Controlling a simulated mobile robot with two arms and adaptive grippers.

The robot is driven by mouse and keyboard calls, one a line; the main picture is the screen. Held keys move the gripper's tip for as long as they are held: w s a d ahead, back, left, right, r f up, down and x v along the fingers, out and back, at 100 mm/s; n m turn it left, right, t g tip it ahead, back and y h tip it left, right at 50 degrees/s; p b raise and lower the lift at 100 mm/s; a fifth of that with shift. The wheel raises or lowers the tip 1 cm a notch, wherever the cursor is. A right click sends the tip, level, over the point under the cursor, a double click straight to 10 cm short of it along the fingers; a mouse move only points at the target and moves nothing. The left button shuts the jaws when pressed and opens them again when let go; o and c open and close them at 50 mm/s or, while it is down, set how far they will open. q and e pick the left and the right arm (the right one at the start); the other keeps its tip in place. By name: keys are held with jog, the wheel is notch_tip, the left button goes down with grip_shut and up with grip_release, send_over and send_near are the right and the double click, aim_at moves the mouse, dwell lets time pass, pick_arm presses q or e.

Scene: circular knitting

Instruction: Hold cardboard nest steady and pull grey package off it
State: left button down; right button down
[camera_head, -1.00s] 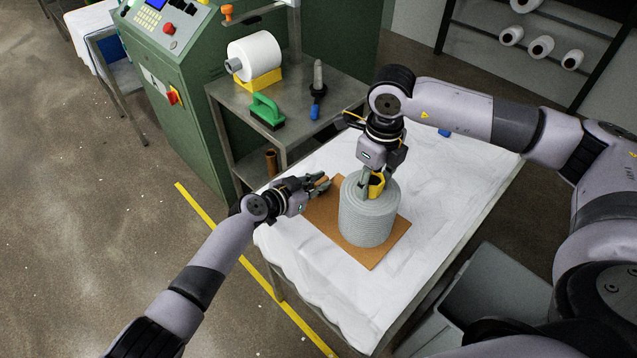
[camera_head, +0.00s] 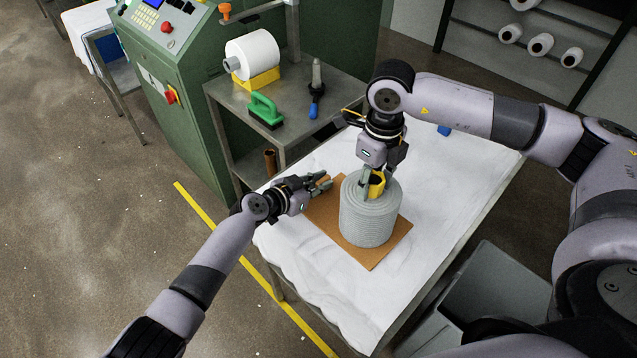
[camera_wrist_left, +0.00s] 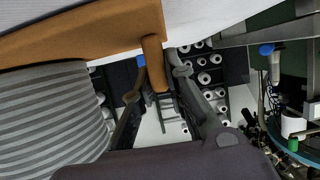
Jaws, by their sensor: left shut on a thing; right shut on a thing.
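The grey package (camera_head: 369,222) is a ribbed grey cylinder standing upright on the brown cardboard nest (camera_head: 385,252), a flat sheet on the white-covered table. My right gripper (camera_head: 372,188) comes down from above and is shut on the package at its top centre, beside a yellow part. My left gripper (camera_head: 322,183) is shut on the left end of the nest, at a small brown tab. In the left wrist view the tab (camera_wrist_left: 153,62) sits between the left fingers, and the package (camera_wrist_left: 48,125) stands at the left. The nest's underside contact is hidden.
The white cloth-covered table (camera_head: 325,285) has free room around the nest. A metal side table holds a white cone (camera_head: 254,54), a green-handled brush (camera_head: 266,110) and a blue-tipped tool (camera_head: 315,88). A grey bin (camera_head: 490,290) stands at the right, near the table edge.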

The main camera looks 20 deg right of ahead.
pick_arm(q)
jog(key=shift+a+f, duration=0.2)
jog(key=shift+f, duration=0.1)
pick_arm(e)
jog(key=shift+d+r, duration=0.1)
jog(key=shift+r, duration=0.55)
pick_arm(q)
jog(key=shift+w+a+f, duration=0.1)
jog(key=shift+w+a, duration=0.05)
jog(key=shift+a, duration=0.05)
pick_arm(e)
jog(key=shift+r, duration=1.6)
jog(key=shift+w+r, duration=0.1)
jog(key=shift+r, duration=0.15)
notch_tip(320, 180, up, 6)
jog(key=shift+r, duration=0.1)
pick_arm(q)
jog(key=c, duration=2)
grip_release()
jog(key=shift+d, duration=0.1)
jog(key=shift+o, duration=0.8)
jog(key=shift+d, duration=0.1)
pick_arm(e)
jog(key=shift+w, duration=0.1)
